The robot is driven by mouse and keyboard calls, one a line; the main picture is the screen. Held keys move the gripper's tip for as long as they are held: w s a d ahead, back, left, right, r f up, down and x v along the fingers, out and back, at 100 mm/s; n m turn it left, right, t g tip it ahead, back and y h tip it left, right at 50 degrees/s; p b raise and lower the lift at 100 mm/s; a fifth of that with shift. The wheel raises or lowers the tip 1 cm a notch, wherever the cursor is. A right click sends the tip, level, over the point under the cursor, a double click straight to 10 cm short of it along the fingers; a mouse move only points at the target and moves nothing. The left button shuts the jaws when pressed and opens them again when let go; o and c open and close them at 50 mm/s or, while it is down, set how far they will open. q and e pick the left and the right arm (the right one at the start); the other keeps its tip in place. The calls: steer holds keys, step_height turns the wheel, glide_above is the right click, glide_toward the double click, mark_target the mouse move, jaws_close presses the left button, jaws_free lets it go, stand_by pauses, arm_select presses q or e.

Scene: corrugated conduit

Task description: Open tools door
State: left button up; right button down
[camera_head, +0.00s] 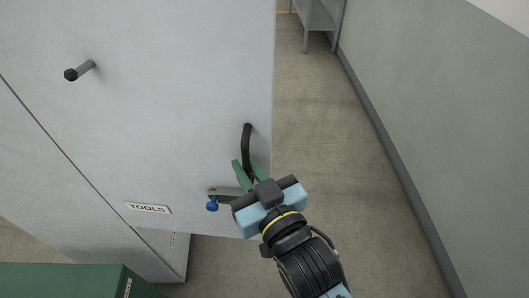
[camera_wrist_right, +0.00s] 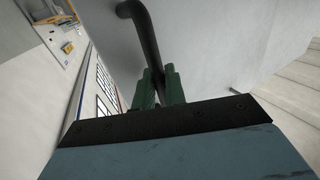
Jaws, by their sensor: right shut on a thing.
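The tools door is a large pale grey panel (camera_head: 165,130) with a TOOLS label (camera_head: 148,208) near its lower edge. A bent black bar handle (camera_head: 247,145) stands out near the door's right edge. My right gripper (camera_head: 249,176) is at this handle, its green fingers shut on it. In the right wrist view the black handle (camera_wrist_right: 147,38) runs down between the green fingers (camera_wrist_right: 159,88). A grey latch with a blue knob (camera_head: 212,203) is just left of the gripper. How far the door stands open is unclear. My left gripper is out of view.
A dark peg (camera_head: 80,70) sticks out from the panel at upper left. A green box (camera_head: 65,281) is at the lower left. A grey wall (camera_head: 440,110) bounds the right side. Bare floor (camera_head: 330,140) lies between, with a grey shelf or table (camera_head: 318,15) at the far end.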

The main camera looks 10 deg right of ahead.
steer(key=shift+s+a, duration=0.25)
steer(key=shift+s, duration=0.2)
steer(key=c, duration=1.5)
jaws_free()
steer(key=shift+c, duration=0.2)
steer(key=p+v, duration=0.1)
steer(key=v, duration=1.2)
steer(key=shift+s, duration=0.3)
